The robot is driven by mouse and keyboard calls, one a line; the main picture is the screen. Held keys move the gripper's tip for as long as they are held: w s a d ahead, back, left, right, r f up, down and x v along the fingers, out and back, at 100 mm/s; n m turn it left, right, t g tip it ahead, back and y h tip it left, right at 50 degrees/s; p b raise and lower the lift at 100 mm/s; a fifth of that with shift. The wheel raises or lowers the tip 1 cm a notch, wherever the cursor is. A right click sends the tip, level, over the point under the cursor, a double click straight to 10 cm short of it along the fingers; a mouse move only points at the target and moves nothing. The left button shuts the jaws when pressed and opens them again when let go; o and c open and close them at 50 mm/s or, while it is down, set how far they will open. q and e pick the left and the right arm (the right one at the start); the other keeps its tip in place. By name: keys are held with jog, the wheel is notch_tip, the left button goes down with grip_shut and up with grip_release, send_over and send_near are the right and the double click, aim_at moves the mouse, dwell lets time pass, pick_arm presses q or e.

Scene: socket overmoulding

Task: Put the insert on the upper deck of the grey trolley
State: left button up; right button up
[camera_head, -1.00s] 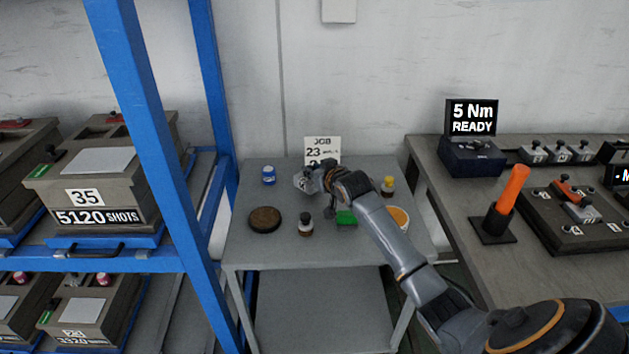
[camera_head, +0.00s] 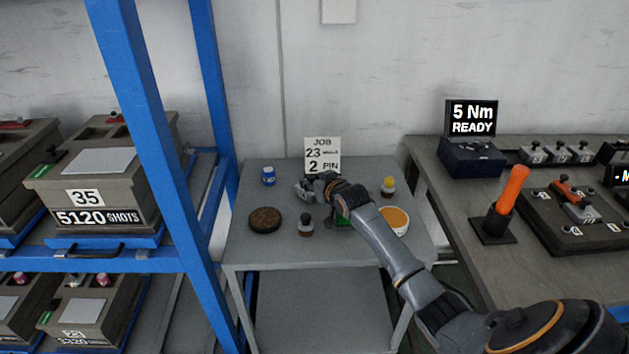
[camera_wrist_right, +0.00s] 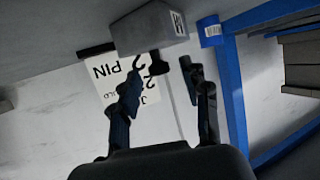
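The insert (camera_wrist_right: 148,32) is a grey block with a dark knob and a letter label on one side. In the wrist view, which is turned upside down, it appears to stand on the deck, knob up. In the head view it is small and partly hidden by my right gripper (camera_head: 314,184) at the middle back of the grey trolley's upper deck (camera_head: 262,248). In the wrist view the fingers of my right gripper (camera_wrist_right: 162,76) are spread, with the knob between their tips and gaps on both sides. My left gripper is out of view.
On the deck stand a blue-capped jar (camera_head: 268,175), a brown disc (camera_head: 264,220), a small dark bottle (camera_head: 305,225), a yellow-capped bottle (camera_head: 388,186) and an orange-filled bowl (camera_head: 395,219). A job card (camera_head: 323,153) stands behind. A blue rack (camera_head: 160,130) is left, a bench (camera_head: 545,240) right.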

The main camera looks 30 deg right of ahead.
jog(key=shift+r, duration=0.15)
jog(key=p+v, duration=0.1)
jog(key=v, duration=1.1)
dwell(0.3)
